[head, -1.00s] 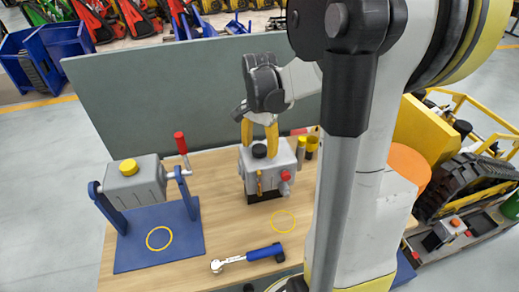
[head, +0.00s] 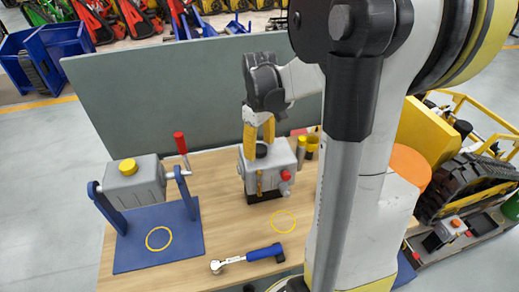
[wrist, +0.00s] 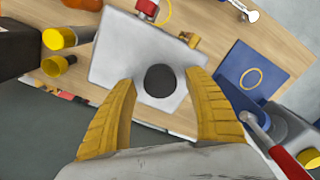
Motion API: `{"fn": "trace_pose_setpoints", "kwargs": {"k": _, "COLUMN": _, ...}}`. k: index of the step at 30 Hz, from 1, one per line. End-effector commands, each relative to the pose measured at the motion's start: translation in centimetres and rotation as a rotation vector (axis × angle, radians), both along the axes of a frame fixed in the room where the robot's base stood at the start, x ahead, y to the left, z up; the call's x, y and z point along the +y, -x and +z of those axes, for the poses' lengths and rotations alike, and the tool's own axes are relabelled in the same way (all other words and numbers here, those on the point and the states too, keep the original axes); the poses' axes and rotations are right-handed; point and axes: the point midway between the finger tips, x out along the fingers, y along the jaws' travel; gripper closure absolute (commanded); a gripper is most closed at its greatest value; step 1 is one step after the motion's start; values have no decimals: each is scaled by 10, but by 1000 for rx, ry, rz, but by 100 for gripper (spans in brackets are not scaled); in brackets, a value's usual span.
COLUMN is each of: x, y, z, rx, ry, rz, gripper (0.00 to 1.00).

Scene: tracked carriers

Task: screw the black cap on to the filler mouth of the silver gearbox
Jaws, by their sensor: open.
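The silver gearbox (head: 284,165) stands on the wooden bench, and its top fills the upper middle of the wrist view (wrist: 120,52). The black cap (head: 261,151) sits at the filler mouth on its top; in the wrist view it is a dark disc (wrist: 160,80). I cannot tell how far it is threaded. My gripper (head: 259,146) points down over the gearbox with its yellow fingers open. In the wrist view the fingers (wrist: 160,88) stand either side of the cap, with a gap on each side. The mouth itself is hidden under the cap.
A grey tank (head: 138,183) with a yellow cap and red-knobbed lever (head: 181,145) hangs in a blue stand (head: 125,258) at left. A blue-handled ratchet (head: 250,255) lies in front. Yellow-topped cylinders (head: 312,146) stand right of the gearbox. A grey-green panel (head: 170,90) rises behind.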

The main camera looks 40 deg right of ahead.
Motion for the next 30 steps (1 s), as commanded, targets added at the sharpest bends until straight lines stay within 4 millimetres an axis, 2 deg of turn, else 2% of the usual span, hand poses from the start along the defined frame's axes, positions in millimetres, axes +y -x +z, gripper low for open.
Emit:
{"fn": "trace_pose_setpoints", "kwargs": {"k": 7, "x": 0, "y": 0, "z": 0, "rx": 0, "ry": 0, "rz": 197, "gripper": 39}}
{"fn": "trace_pose_setpoints", "kwargs": {"k": 18, "x": 0, "y": 0, "z": 0, "rx": 0, "ry": 0, "rz": 845, "gripper": 39}}
{"fn": "trace_pose_setpoints", "kwargs": {"k": 22, "x": 0, "y": 0, "z": 0, "rx": 0, "ry": 0, "rz": 925, "gripper": 39}}
{"fn": "trace_pose_setpoints", "kwargs": {"k": 30, "x": 0, "y": 0, "z": -1, "rx": 0, "ry": 0, "rz": 928, "gripper": 39}}
